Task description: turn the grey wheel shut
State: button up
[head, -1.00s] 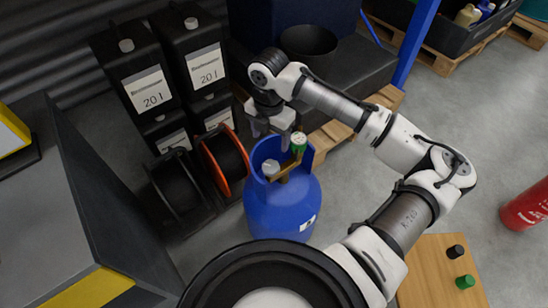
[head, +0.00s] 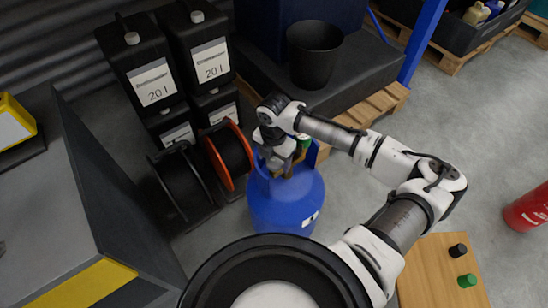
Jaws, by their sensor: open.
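A blue gas cylinder (head: 285,205) stands upright on the floor in the middle of the head view, with a raised collar around its top. My gripper (head: 278,168) points down into the collar from above and is open. It covers the place of the grey wheel, which I cannot make out now. I cannot tell whether the fingers touch the wheel. A green knob or cap (head: 304,141) shows just right of the gripper, partly hidden.
Cable reels with an orange rim (head: 229,157) and black canisters (head: 150,75) stand left of the cylinder. A black bucket (head: 314,62) stands behind. A wooden board (head: 430,272) with a black and a green cap is at lower right. A red extinguisher (head: 527,208) is far right.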

jog(key=c, duration=1)
jog(key=shift+o, duration=0.2)
